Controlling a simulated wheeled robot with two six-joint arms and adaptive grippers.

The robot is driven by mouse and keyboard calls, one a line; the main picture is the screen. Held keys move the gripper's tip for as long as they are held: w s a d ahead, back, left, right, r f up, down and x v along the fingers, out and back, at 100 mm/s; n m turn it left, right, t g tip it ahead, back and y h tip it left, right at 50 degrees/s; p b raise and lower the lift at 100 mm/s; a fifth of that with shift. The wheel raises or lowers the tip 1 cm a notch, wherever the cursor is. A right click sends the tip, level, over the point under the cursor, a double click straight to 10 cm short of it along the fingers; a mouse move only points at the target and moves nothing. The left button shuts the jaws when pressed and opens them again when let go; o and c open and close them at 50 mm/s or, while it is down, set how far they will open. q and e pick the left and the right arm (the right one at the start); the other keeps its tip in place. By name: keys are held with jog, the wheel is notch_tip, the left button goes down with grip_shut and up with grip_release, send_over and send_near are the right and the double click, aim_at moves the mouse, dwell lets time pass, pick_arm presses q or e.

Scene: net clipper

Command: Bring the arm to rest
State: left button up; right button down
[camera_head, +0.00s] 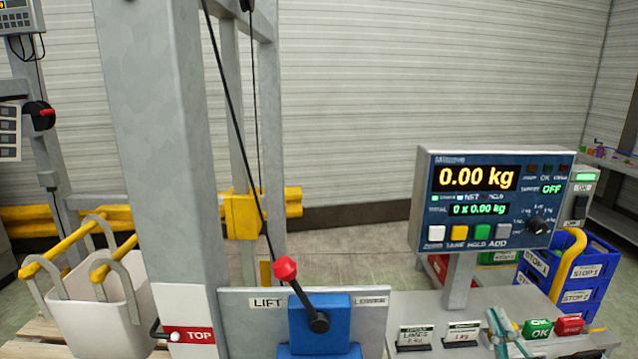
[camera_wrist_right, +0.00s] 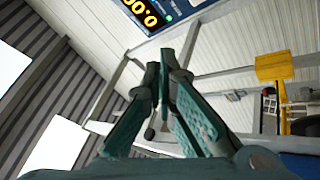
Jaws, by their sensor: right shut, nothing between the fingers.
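My right gripper (camera_head: 499,322) shows as teal fingers at the bottom right of the head view, in front of the console below the scale display. In the right wrist view its two fingers (camera_wrist_right: 165,62) meet at the tips, shut, with nothing seen between them. Most of the right arm is outside the head view. My left gripper is not in view.
A scale display (camera_head: 490,205) reading 0.00 kg stands on a post behind the gripper. Green and red buttons (camera_head: 553,327) sit just right of it. A blue lift lever with a red knob (camera_head: 286,268) stands left. Blue crates (camera_head: 590,262) are behind right.

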jog(key=s+a+f+m+g+h, duration=0.1)
jog(key=s+a+f+m+g, duration=0.1)
jog(key=a+f+g, duration=0.3)
jog(key=s+a+f+m+g+h, duration=0.1)
jog(key=s+f+m+g, duration=0.1)
jog(key=f, duration=0.6)
jog(key=s+a+f+m+g+h, duration=0.1)
jog(key=s+a+f+m+g, duration=0.1)
jog(key=f+g, duration=0.3)
jog(key=s+a+f+m+g+h, duration=0.1)
jog(key=s+f+m+g, duration=0.3)
jog(key=s, duration=0.6)
jog(key=s+a+f+m+g+h, duration=0.15)
jog(key=s+f+g, duration=0.35)
jog(key=s, duration=0.6)
notch_tip(320, 180, down, 19)
jog(key=s+d, duration=0.1)
jog(key=d, duration=0.2)
jog(key=s+f+g, duration=0.2)
jog(key=s+f, duration=1.1)
jog(key=s, duration=0.1)
jog(key=shift+d+m+y, duration=0.35)
jog(key=shift+y, duration=0.1)
